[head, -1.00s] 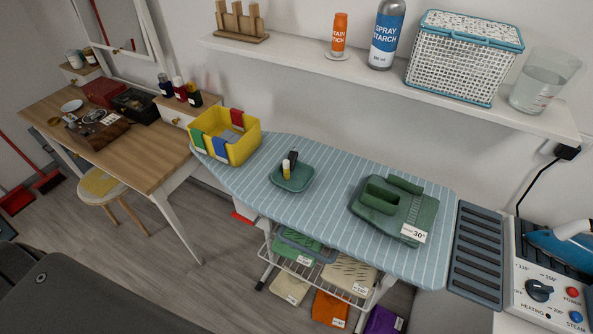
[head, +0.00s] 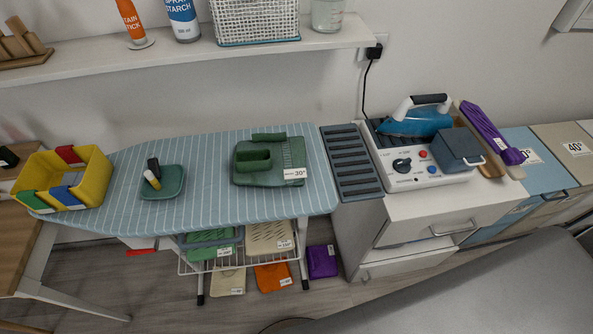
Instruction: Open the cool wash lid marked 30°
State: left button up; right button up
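A blue lid (head: 548,179) closes the top of a blue-fronted bin at the right, beside the white cabinet. Its white label (head: 531,157) is partly covered by the purple item in front, so I cannot read the whole number. A beige lid (head: 562,136) marked 40° lies to its right, also closed. Neither of my grippers is in view.
A purple rolled item (head: 490,133) and a wooden board stand left of the blue lid. A blue iron (head: 413,121) sits on the control station (head: 405,168). The ironing board (head: 215,205) fills the left. A shelf (head: 180,55) runs above it.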

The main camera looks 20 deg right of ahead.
aim_at(546, 174)
jog(key=z, duration=0.45)
jog(key=k, duration=1.2)
jog(key=z, duration=1.65)
jog(key=i, duration=0.7)
jog(key=z, duration=0.9)
jog(key=i, duration=0.85)
jog(key=u, duration=0.6)
jog(key=i, duration=0.8)
jog(key=u, duration=0.65)
